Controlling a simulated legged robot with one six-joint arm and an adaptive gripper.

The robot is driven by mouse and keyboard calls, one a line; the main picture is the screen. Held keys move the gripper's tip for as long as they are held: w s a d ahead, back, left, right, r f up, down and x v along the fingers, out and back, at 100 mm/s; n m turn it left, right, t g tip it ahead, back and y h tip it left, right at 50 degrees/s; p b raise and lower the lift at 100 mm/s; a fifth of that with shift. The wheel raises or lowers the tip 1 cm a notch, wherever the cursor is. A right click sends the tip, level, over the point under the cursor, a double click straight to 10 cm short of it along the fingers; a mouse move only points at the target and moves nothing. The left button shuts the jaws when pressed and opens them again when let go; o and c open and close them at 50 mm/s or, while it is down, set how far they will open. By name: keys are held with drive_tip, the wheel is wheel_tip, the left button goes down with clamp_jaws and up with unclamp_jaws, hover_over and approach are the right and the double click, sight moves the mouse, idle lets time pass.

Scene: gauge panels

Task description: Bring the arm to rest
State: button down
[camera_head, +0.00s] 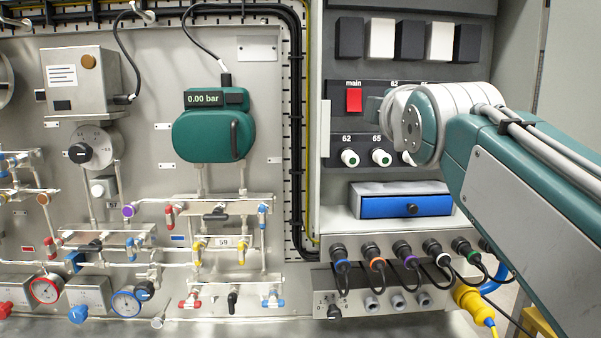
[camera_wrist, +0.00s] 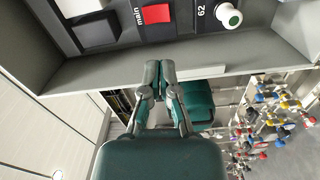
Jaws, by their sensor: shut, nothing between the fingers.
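My arm (camera_head: 540,170) is teal, white and grey and reaches in from the right in the head view. Its wrist end is in front of the control cabinet, beside the red "main" switch (camera_head: 353,99). The arm hides part of the cabinet's right side. In the wrist view my gripper (camera_wrist: 160,68) has its two dark teal fingers together, with nothing between them. The fingertips appear near the cabinet's lower panel edge, below the red switch (camera_wrist: 157,14) and the white-green knob (camera_wrist: 229,15). I cannot tell whether they touch the cabinet.
A blue drawer (camera_head: 405,206) and a row of cable plugs (camera_head: 402,250) are below the arm. A teal box reading 0.00 bar (camera_head: 213,137), pipes, valves and gauges (camera_head: 46,289) fill the left panel. A yellow plug (camera_head: 470,298) hangs at the lower right.

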drive_tip(key=s+f+m+g, duration=0.4)
drive_tip(key=s+f, duration=0.3)
drive_tip(key=f, duration=0.6)
drive_tip(key=s+f+m+g, duration=0.4)
drive_tip(key=s+f+m, duration=0.3)
drive_tip(key=f, duration=0.7)
drive_tip(key=s+f+m+g, duration=0.4)
drive_tip(key=s+f, duration=0.3)
drive_tip(key=f, duration=0.6)
drive_tip(key=shift+s+d+f+m+g, duration=0.2)
drive_tip(key=shift+f+m+g, duration=0.1)
drive_tip(key=shift+m, duration=0.5)
drive_tip(key=shift+r, duration=0.1)
